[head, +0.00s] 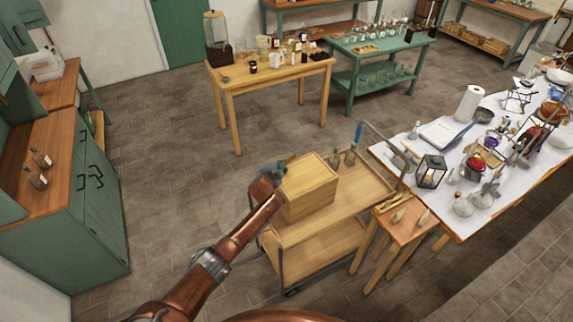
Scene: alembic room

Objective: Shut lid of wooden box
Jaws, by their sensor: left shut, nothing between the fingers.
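The wooden box (308,189) sits on the top shelf of a wooden cart (352,205), towards its left end. Its light wood lid (310,174) lies flat over the top and looks level with the rim. I cannot tell from here whether a thin gap is left under it. My left gripper (276,169) is shut and empty at the box's upper left corner, close to the lid's edge. I cannot tell whether it touches the box. My left arm hides part of the box's left side and the cart. My right gripper is not in view.
Small bottles (343,157) stand on the cart right behind the box. A small wooden stool (403,226) and a cloth-covered table (462,210) with glassware and a lantern (431,171) stand to the right. A green cabinet (75,185) is at the left. Floor between is clear.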

